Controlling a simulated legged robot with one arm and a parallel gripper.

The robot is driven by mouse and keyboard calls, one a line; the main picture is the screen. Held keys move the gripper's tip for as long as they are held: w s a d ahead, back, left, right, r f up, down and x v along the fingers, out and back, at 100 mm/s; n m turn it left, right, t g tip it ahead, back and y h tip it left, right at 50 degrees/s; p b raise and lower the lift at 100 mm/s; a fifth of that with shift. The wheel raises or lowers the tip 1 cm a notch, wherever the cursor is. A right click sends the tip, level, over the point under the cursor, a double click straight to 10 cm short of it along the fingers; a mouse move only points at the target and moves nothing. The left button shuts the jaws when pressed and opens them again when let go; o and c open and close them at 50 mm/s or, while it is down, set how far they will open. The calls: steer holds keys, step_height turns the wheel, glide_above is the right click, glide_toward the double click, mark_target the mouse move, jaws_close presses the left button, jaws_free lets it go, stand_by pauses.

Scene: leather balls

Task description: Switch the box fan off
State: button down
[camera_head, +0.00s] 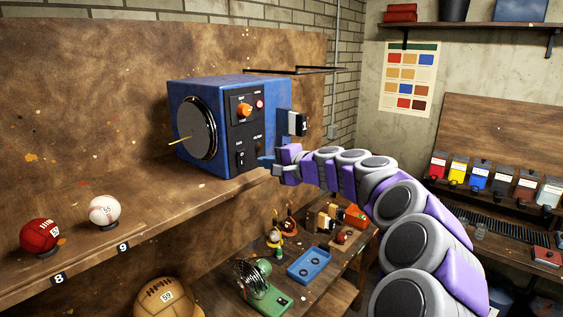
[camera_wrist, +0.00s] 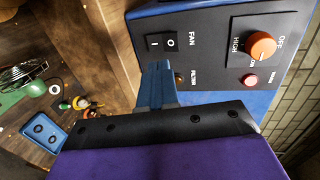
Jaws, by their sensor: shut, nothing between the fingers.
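The blue box fan (camera_head: 212,89) stands on the wooden shelf with a dark round disc on its left face. Its black front panel carries a black rocker switch (camera_head: 241,158), an orange knob (camera_head: 244,110) and a red button (camera_head: 259,104). In the wrist view the rocker (camera_wrist: 162,42) is marked I and O beside the word FAN; I cannot tell which side is pressed. The knob (camera_wrist: 262,47) has OFF and HIGH labels. My gripper (camera_head: 263,162) is shut and empty, its blue fingertips (camera_wrist: 157,66) just short of the rocker. I cannot tell whether they touch the panel.
A red ball (camera_head: 40,235) and a white baseball (camera_head: 104,210) sit on the shelf to the left. Below is a bench with a blue tray (camera_head: 309,265) and small items.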

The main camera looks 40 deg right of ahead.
mark_target(243, 155)
steer(key=x, duration=0.3)
steer(key=r+x, duration=0.1)
steer(key=x, duration=0.1)
steer(key=shift+w+p, duration=0.3)
steer(key=shift+p, duration=0.1)
steer(key=shift+w, duration=0.45)
steer(key=shift+w+a+r+g+p, duration=0.1)
steer(key=shift+w+r+g+p, duration=0.2)
steer(key=shift+p, duration=0.8)
steer(key=shift+s+f, duration=0.1)
steer(key=shift+f, duration=0.15)
steer(key=shift+b, duration=0.3)
steer(key=shift+s, duration=0.15)
